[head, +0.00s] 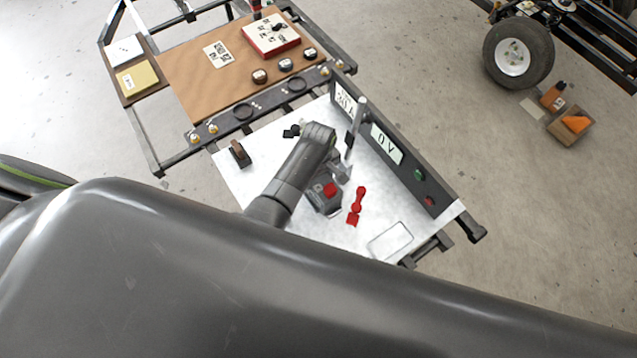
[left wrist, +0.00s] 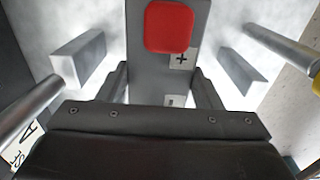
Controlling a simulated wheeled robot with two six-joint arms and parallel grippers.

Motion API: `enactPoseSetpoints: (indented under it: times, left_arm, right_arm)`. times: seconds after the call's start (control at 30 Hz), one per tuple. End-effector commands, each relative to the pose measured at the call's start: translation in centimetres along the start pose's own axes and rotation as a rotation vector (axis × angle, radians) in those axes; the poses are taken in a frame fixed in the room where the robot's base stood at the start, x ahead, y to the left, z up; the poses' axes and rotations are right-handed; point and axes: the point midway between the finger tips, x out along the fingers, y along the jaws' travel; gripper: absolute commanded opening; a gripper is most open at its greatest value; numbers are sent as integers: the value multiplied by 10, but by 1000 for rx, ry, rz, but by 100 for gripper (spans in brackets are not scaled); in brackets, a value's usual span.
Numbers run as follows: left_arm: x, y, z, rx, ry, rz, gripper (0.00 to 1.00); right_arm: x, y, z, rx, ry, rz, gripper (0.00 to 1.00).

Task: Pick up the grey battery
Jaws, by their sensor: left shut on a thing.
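The grey battery (head: 323,205) with a red cap on top stands on the white tabletop. It also shows close up in the left wrist view (left wrist: 150,75), with its red cap and plus and minus labels. My left gripper (head: 341,172) reaches down onto it and partly hides it in the head view. In the left wrist view the dark fingers (left wrist: 160,88) are closed against both sides of the battery. I cannot tell whether the battery touches the tabletop. My right gripper is not in view.
A red tool-like part (head: 356,207) lies just right of the battery. A dark panel (head: 400,158) with displays and buttons edges the table behind. A brown-topped block (head: 239,152) stands at the left, and a light tray (head: 390,241) lies at the front right.

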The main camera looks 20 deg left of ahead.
Motion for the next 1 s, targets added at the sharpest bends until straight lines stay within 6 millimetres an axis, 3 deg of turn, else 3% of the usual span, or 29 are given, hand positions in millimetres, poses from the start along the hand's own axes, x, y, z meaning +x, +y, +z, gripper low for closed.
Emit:
enactPoseSetpoints:
  times: [0.13,0.57,1.0]
  left_arm:
    - [0,0,0,0,0,-1,0]
    - [-7,3,-2,1,4,7,0]
    - [-56,4,-1,0,5,11,0]
  right_arm:
    - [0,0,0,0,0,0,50]
    - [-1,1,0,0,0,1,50]
    - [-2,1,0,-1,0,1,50]
